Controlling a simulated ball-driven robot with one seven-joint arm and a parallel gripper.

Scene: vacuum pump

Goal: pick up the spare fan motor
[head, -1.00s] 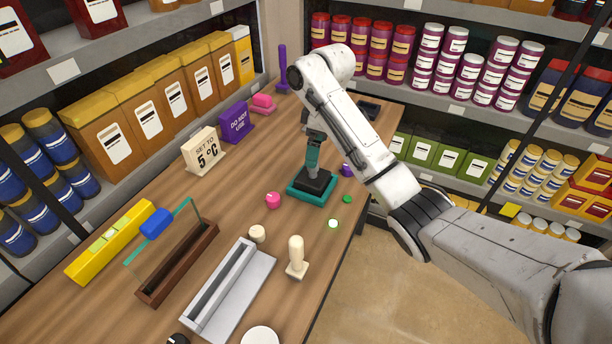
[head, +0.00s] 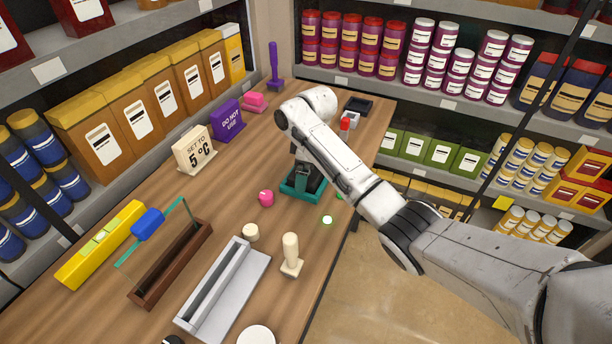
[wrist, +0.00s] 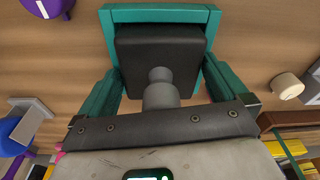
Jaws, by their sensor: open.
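The spare fan motor, as I take it, is a dark square block (wrist: 140,65) with a grey stepped shaft on it. It sits in a teal square tray (wrist: 160,12), which also shows in the head view (head: 289,191), partly hidden by my arm. My gripper (wrist: 160,72) is open, with one teal finger on each side of the block. I cannot tell whether the fingers touch it. In the head view my gripper (head: 303,178) is low at the tray, mostly behind my arm.
A cream-handled stamp (head: 291,255) and a grey channel (head: 225,290) stand nearer. The table's right edge is close to the tray.

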